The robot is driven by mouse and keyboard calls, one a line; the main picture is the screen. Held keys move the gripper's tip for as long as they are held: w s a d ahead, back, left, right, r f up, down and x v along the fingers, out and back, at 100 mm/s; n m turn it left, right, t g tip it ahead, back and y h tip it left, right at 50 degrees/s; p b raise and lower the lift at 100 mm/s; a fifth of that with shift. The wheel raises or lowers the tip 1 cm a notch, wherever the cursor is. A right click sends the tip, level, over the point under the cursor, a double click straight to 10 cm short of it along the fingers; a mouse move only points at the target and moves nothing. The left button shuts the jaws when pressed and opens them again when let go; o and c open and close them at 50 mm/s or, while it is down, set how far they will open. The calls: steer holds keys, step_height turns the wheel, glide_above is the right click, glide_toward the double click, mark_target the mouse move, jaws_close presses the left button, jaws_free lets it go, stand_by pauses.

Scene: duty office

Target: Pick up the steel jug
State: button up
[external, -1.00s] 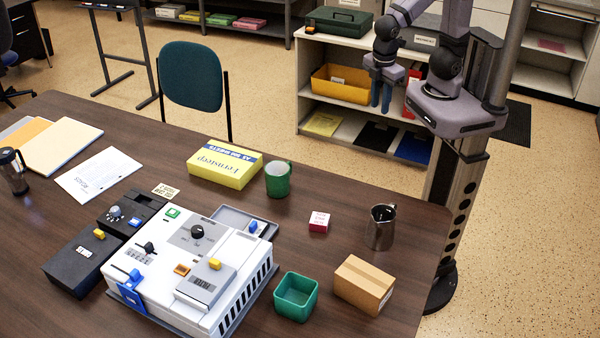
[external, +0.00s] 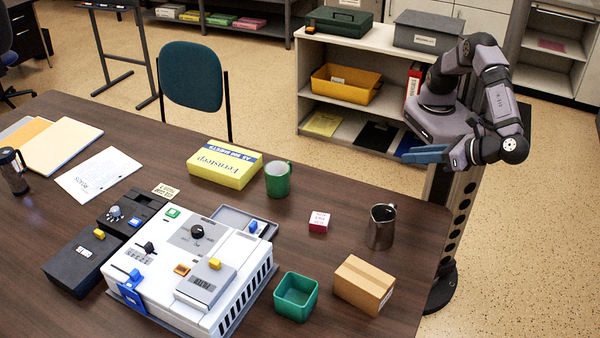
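The steel jug (external: 380,228) stands upright near the right edge of the dark brown table, its handle towards the upper right. My gripper (external: 424,155) is above and behind the jug, beyond the table's far right edge, with its blue fingers pointing left. It is clear of the jug and touches nothing that I can see. The fingers show side-on and overlap, so the gap between them is hidden.
A cardboard box (external: 363,284) and a green open bin (external: 296,296) stand in front of the jug. A white machine (external: 190,270) fills the table's front.

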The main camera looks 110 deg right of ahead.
steer(key=s+a+f+n+t, duration=0.2)
steer(key=a, duration=0.1)
glide_toward(381, 206)
steer(key=s+d+f, duration=0.3)
steer(key=s+f, duration=0.1)
steer(key=shift+m, duration=0.3)
steer(key=shift+r+p+x, duration=0.1)
steer(key=shift+p+x, duration=0.35)
steer(key=shift+x, duration=0.75)
steer(key=shift+r+p+x, duration=0.15)
steer(key=shift+p+x, duration=0.3)
steer(key=shift+x, duration=0.75)
steer(key=shift+w+d+f, duration=0.4)
steer(key=shift+d, duration=0.05)
steer(key=p+x, duration=0.2)
steer(key=x, duration=0.2)
steer(key=shift+d, duration=0.25)
steer(key=shift+x, duration=0.8)
steer(key=shift+a+f, duration=0.1)
steer(key=shift+f, duration=0.05)
jaws_close()
steer(key=shift+w, duration=0.1)
